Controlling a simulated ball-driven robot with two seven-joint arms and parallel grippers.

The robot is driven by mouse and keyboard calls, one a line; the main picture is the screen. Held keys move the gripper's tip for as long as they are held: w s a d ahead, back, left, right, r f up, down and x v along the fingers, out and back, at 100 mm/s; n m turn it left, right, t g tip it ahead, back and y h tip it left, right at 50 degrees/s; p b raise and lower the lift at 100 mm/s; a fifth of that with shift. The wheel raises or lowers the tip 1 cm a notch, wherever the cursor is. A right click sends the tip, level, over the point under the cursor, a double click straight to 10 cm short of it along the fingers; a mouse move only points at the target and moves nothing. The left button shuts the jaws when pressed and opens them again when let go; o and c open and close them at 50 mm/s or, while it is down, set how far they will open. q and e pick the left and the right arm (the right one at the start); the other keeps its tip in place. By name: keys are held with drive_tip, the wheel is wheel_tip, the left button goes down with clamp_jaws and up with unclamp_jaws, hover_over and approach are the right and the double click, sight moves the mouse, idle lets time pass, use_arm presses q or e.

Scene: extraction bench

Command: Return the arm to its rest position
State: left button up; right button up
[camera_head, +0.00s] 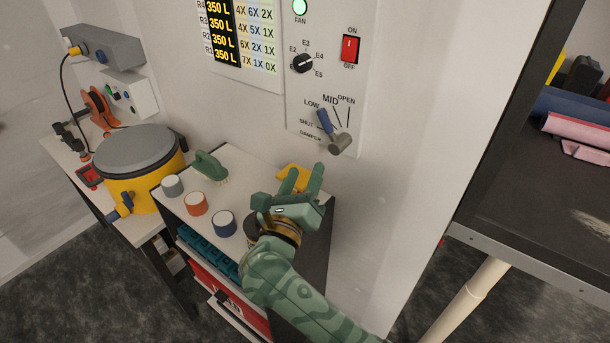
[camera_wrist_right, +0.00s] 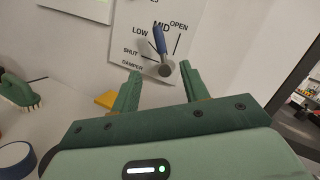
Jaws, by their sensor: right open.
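My right gripper (camera_head: 303,182) is open and empty, held above the right end of the small white cabinet. Its two fingers also show in the right wrist view (camera_wrist_right: 160,88), apart, with the panel beyond them. The right arm comes up from the bottom of the head view. The damper lever (camera_head: 325,123) has a blue handle and a grey knob; in the right wrist view the lever (camera_wrist_right: 160,42) stands beyond the fingertips, apart from them. Its handle points up towards the LOW and MID marks. My left gripper is not in view.
On the cabinet top (camera_head: 240,178) stand several round-lidded jars, a green brush (camera_head: 210,167) and a yellow item (camera_head: 293,178) partly behind the gripper. A yellow drum (camera_head: 140,165) stands left. A dark shelf (camera_head: 540,190) with rolls is at right. The fan switch (camera_head: 350,48) is above.

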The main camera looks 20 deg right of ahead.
wheel_tip(320, 180, down, 20)
drive_tip(key=s+a+n+t+y, duration=0.1)
drive_tip(key=n+y, duration=0.4)
drive_tip(key=n, duration=0.6)
drive_tip(key=s+a+n+t+y, duration=0.15)
drive_tip(key=n+y, duration=0.35)
drive_tip(key=n, duration=0.5)
drive_tip(key=s+d+f+n+g+y, duration=0.1)
drive_tip(key=s+f+n+g+y, duration=0.3)
drive_tip(key=f, duration=0.6)
drive_tip(key=s+d+f+n+g, duration=0.1)
drive_tip(key=s+f+n+g, duration=0.1)
drive_tip(key=s+f+n, duration=0.6)
drive_tip(key=s+d+f+n+g+h, duration=0.1)
drive_tip(key=s+d+f+n+g, duration=0.2)
drive_tip(key=s+f, duration=0.5)
drive_tip(key=s+d+f+n+g, duration=0.1)
drive_tip(key=s+d+f+g, duration=0.25)
drive_tip(key=s+f, duration=0.4)
drive_tip(key=s+d+f+n+g+h, duration=0.1)
drive_tip(key=s+d+f+g, duration=0.1)
drive_tip(key=s, duration=0.7)
drive_tip(key=s+d+f+n+g, duration=0.2)
drive_tip(key=s+d+g, duration=0.1)
drive_tip(key=s, duration=0.5)
drive_tip(key=shift+s+d+n+g+h, duration=0.3)
drive_tip(key=shift+s+d+g+h, duration=0.1)
drive_tip(key=shift+g, duration=0.1)
drive_tip(key=shift+f, duration=0.1)
